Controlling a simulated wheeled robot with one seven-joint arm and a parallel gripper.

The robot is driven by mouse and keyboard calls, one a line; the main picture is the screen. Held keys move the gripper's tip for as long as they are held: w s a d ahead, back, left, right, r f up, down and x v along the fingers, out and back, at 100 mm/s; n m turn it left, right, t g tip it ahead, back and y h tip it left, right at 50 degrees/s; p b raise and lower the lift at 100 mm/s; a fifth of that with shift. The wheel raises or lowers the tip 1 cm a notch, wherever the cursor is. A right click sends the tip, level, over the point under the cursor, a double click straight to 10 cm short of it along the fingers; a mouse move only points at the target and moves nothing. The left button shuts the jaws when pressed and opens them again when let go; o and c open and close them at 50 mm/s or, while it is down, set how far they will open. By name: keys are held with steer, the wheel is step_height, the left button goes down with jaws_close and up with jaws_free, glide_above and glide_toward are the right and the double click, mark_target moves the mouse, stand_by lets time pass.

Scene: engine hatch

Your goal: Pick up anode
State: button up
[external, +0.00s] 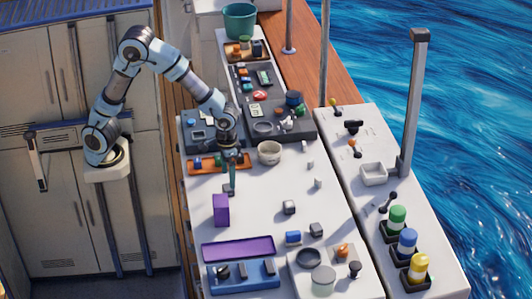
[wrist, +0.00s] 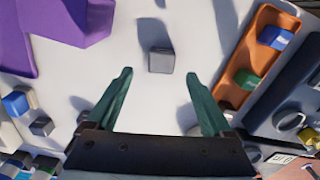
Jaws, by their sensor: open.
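A small grey block (wrist: 161,60), which looks like the anode, sits on the white worktop in the wrist view. My gripper (wrist: 160,74) is open, with its two green fingers apart. The block shows just beyond the fingertips, between their lines, with nothing held. In the external view my gripper (external: 231,183) points down over the left part of the worktop, between the orange tray and the purple block. There the grey block under it is hard to tell from the fingers.
A purple block (external: 221,210) stands close in front of my gripper. An orange tray (external: 194,170) with small blocks lies behind it. Other grey blocks (external: 289,207) and a blue block (external: 293,237) are to the right. A pale bowl (external: 269,152) stands behind right.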

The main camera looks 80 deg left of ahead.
mark_target(228, 187)
steer(key=shift+s+a+f+p, duration=0.1)
steer(key=shift+f+p, duration=0.35)
steer(key=shift+f, duration=1.05)
steer(key=shift+s+f+p, duration=0.1)
steer(key=shift+f+p, duration=0.3)
steer(key=shift+f, duration=1.05)
jaws_close()
